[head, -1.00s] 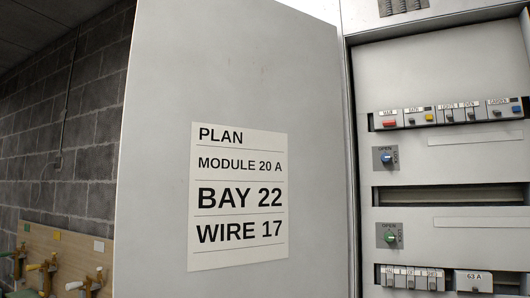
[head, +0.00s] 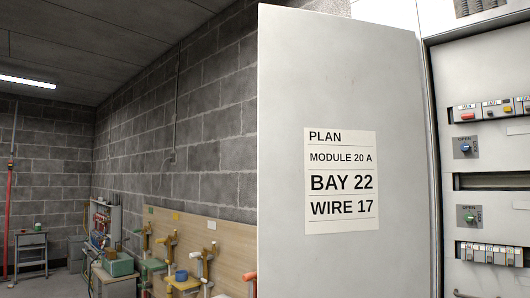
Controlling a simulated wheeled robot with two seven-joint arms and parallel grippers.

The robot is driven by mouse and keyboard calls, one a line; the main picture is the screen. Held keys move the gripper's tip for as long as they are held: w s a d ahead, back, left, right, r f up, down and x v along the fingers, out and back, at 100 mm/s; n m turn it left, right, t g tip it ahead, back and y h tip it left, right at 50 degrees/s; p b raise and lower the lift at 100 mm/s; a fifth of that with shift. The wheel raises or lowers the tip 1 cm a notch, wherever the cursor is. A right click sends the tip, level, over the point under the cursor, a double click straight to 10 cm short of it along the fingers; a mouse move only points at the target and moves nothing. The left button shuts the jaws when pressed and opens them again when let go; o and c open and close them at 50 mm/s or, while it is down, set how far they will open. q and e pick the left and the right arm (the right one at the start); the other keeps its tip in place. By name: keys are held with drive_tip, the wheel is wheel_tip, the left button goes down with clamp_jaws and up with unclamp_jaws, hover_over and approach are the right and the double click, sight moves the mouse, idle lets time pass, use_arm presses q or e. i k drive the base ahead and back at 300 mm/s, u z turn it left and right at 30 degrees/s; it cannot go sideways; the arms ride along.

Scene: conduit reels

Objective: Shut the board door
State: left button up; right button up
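The board door (head: 390,90) stands open at the right of the head view, a tall pale grey panel with its inner face towards me. A white plan label (head: 341,181) on it reads "MODULE 20 A, BAY 22, WIRE 17". The board (head: 490,155) is to the right of the door and its inside shows, cut off by the right edge of the picture. The door's lower edge is out of view. Neither of my grippers is in view.
A grey block wall (head: 220,120) runs behind the door. A wooden backboard (head: 215,232) with several reel stands is at the lower middle. A small table (head: 31,240) and a red pipe (head: 8,220) are at the far left.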

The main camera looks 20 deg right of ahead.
sight(343, 205)
drive_tip(key=u, duration=0.25)
drive_tip(key=i, duration=2.95)
drive_tip(key=z, duration=4)
drive_tip(key=i, duration=0.5)
drive_tip(key=z, duration=1.6)
drive_tip(key=k, duration=0.9)
drive_tip(key=u, duration=0.75)
